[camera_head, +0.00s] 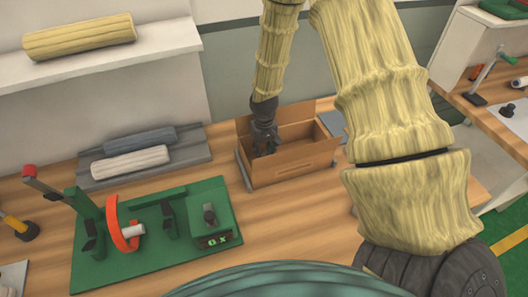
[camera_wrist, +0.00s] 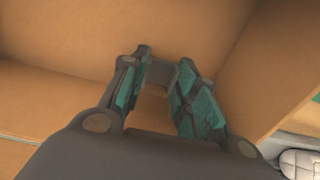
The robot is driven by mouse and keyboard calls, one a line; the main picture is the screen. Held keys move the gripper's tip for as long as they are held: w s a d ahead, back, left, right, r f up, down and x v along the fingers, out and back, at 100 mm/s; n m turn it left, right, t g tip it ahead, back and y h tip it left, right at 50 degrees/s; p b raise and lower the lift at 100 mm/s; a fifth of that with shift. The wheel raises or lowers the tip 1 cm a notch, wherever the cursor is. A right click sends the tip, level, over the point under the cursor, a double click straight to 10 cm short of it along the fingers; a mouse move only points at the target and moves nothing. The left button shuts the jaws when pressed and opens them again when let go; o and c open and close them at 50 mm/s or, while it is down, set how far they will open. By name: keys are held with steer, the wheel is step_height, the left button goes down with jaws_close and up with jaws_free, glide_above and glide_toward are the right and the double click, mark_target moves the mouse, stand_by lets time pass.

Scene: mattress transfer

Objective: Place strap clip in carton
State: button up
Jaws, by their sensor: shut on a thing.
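The carton (camera_head: 290,172) is an open brown cardboard box on the wooden bench, with its back flap raised. My gripper (camera_head: 265,148) reaches down into the left part of the carton. In the wrist view, its two dark, green-padded fingers (camera_wrist: 165,82) are shut on a small grey piece, the strap clip (camera_wrist: 174,74), inside the carton's brown walls (camera_wrist: 215,30). The fingers hide part of the clip. I cannot tell whether the clip touches the carton floor. In the head view the clip cannot be made out.
A green board (camera_head: 145,262) with an orange curved part (camera_head: 118,225) and dark fixtures lies left of the carton. A grey tray (camera_head: 100,180) with rolled pieces is behind it. A shelf (camera_head: 110,62) holds a yellow roll (camera_head: 78,37). Bare wood (camera_head: 290,222) lies in front of the carton.

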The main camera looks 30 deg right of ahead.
steer(key=shift+f, duration=0.45)
steer(key=shift+f, duration=0.2)
steer(key=o, duration=0.8)
steer(key=shift+r, duration=0.3)
steer(key=shift+r+b, duration=1.75)
steer(key=shift+r, duration=4.15)
